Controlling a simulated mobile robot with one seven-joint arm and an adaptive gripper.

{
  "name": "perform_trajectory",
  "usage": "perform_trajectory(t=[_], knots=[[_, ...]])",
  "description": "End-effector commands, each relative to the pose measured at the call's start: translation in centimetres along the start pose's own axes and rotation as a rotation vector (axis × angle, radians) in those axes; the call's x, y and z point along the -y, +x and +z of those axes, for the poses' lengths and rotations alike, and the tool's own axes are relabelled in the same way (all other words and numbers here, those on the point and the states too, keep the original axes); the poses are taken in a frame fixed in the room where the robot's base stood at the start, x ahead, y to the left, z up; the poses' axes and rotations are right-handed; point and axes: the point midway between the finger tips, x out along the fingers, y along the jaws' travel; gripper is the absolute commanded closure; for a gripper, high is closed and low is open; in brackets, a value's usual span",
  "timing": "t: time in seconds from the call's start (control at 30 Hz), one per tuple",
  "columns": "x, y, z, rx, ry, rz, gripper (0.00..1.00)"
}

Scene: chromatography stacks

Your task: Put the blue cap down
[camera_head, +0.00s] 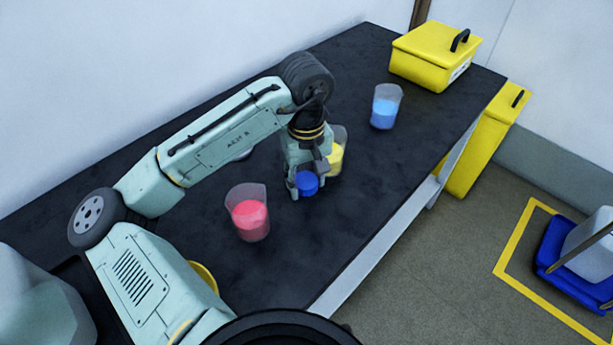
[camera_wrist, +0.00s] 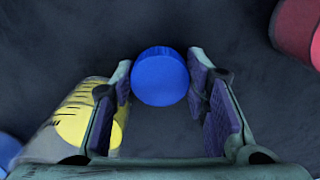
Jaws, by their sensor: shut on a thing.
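The blue cap (camera_head: 307,182) is a short round blue piece at the fingertips of my gripper (camera_head: 305,184), low over the black table. In the wrist view the blue cap (camera_wrist: 160,76) sits between the two fingertips of my gripper (camera_wrist: 160,80), with its round top toward the camera. My gripper is shut on it. I cannot tell whether the cap touches the table.
On the black table (camera_head: 340,235), a beaker of red liquid (camera_head: 250,218) stands at left front, one of yellow (camera_head: 336,158) right behind my gripper, and one of blue (camera_head: 384,110) farther back. A yellow box (camera_head: 430,62) is at the far end. Table right of the cap is clear.

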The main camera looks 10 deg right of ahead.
Motion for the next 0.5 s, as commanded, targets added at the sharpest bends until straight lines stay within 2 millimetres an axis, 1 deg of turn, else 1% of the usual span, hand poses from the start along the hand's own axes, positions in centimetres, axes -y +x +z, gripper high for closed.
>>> perform_trajectory(t=[0.07, 0.1, 0.37, 0.5], knots=[[-0.01, 0.32, 0.03, 0.001, 0.001, 0.001, 0.87], [-0.01, 0.29, 0.03, 0.001, 0.001, 0.0, 0.57], [0.01, 0.25, 0.02, 0.001, 0.0, 0.0, 0.4], [0.01, 0.24, 0.02, 0.0, 0.0, 0.0, 0.38]])
